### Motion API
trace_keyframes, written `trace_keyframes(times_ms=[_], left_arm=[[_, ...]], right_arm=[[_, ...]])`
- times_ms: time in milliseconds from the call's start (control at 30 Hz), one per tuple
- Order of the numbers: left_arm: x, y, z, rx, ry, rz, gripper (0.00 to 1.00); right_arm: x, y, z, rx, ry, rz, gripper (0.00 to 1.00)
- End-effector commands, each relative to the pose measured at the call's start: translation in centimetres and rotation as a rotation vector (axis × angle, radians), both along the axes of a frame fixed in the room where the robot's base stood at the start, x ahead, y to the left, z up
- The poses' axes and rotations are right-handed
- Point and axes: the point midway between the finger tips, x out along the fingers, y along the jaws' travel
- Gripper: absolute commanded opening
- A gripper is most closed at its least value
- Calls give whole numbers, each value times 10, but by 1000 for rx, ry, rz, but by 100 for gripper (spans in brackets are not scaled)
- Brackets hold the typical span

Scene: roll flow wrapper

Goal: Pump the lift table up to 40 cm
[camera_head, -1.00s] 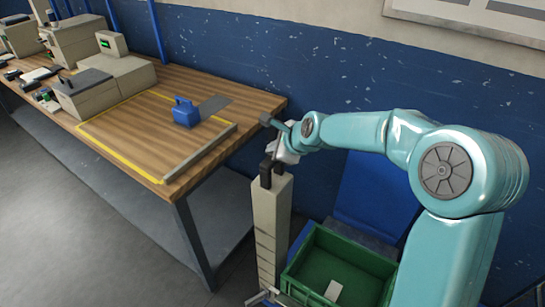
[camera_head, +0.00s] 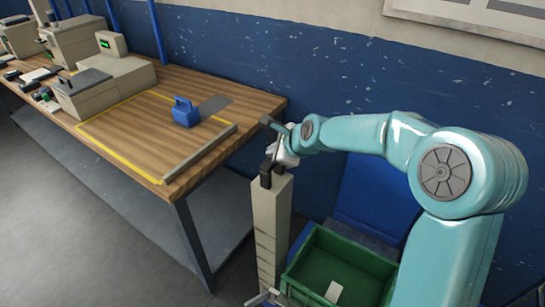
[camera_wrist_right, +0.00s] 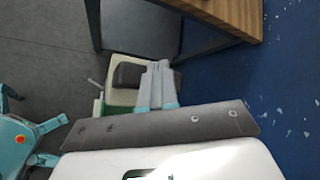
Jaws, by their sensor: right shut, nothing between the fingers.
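The lift table is not clearly identifiable; a blue panel (camera_head: 376,198) stands behind a green crate (camera_head: 345,254), and what bears the crate is mostly hidden. A beige column (camera_head: 270,235) with a black piece on top (camera_head: 265,178) stands left of the crate. My right gripper (camera_head: 272,157) is shut and empty, right at the column's top.
A wooden workbench (camera_head: 228,93) with a yellow-outlined area, a blue block (camera_head: 185,112) and a grey bar (camera_head: 200,152) stands left of the column. Grey machines (camera_head: 90,92) line its far end. A blue wall is close behind. The grey floor at front left is clear.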

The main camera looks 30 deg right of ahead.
Motion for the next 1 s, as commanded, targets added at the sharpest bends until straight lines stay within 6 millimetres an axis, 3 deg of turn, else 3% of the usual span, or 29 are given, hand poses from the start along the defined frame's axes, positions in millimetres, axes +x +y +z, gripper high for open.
trace_keyframes(times_ms=[1000], left_arm=[[0, 0, -10, 0, 0, 0, 83]], right_arm=[[0, 0, -14, 1, 3, 1, 0]])
